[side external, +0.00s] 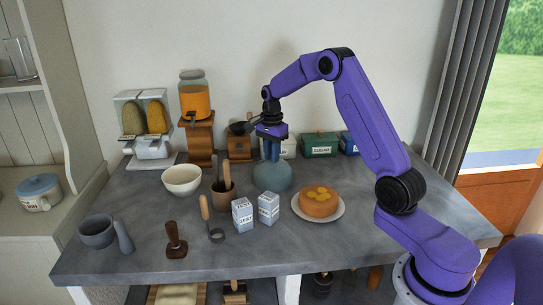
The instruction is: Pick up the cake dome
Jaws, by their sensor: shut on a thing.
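The cake dome (272,178) is a rounded, teal, glassy cover near the middle of the counter, left of the cake. My gripper (272,156) comes down from above and is shut on the top of the dome. The fingers hide the dome's knob. I cannot tell whether the dome's rim touches the counter. A round orange-brown cake (319,203) with yellow slices on top sits uncovered on a white plate (340,211).
Two small blue-and-white cartons (243,215) stand in front of the dome. A brown utensil pot (223,197) and white bowl (182,180) are left. A green tin (320,145) and drink dispenser (195,105) stand behind. The front right counter is clear.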

